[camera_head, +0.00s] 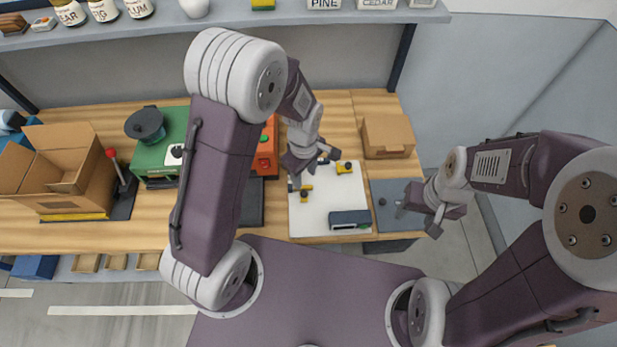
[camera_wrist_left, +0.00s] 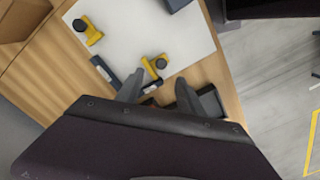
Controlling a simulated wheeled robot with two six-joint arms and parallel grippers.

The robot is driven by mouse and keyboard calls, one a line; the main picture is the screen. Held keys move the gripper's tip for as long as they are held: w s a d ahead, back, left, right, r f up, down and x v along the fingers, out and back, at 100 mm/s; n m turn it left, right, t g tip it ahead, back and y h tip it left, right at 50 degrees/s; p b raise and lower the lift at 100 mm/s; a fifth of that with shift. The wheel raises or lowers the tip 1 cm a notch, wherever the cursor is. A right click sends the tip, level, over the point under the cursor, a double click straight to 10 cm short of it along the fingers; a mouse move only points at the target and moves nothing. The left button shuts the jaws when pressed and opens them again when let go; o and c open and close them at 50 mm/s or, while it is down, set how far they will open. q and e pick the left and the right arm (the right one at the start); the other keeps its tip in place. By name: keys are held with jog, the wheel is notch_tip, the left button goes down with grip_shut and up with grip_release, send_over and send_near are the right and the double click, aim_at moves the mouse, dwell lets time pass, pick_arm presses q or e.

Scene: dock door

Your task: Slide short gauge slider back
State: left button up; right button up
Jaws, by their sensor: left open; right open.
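A white board (camera_head: 325,211) on the bench carries two yellow sliders with black knobs. The back-right yellow slider (camera_head: 344,167) also shows in the left wrist view (camera_wrist_left: 88,30). The front-left yellow slider (camera_head: 307,191) shows close to my left fingertips in the wrist view (camera_wrist_left: 154,70). I cannot tell which slider belongs to the short gauge. My left gripper (camera_head: 310,168) is open above the board's back-left part, its fingers (camera_wrist_left: 159,80) empty. My right gripper (camera_head: 420,214) is open and empty over the grey plate.
A dark box (camera_head: 349,219) sits on the board's front edge. A cardboard box (camera_head: 387,137) stands behind the grey plate (camera_head: 388,190). An orange unit (camera_head: 266,152) and green machine (camera_head: 155,155) stand left. An open carton (camera_head: 60,175) is far left.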

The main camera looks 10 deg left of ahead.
aim_at(304, 192)
pick_arm(q)
jog(key=f, duration=0.3)
jog(key=f+p, duration=0.1)
jog(key=f, duration=0.4)
jog(key=shift+w+a+f, duration=0.15)
jog(key=shift+w+f, duration=0.15)
jog(key=shift+s+f, duration=0.2)
jog(key=shift+s, duration=0.5)
jog(key=shift+w+f, duration=0.1)
jog(key=shift+w, duration=0.2)
jog(key=c, duration=0.4)
jog(key=shift+w, duration=0.15)
jog(key=c, duration=0.5)
grip_shut()
pick_arm(e)
jog(key=shift+s+a+r, duration=0.15)
jog(key=shift+a+r, duration=0.05)
jog(key=shift+r, duration=0.45)
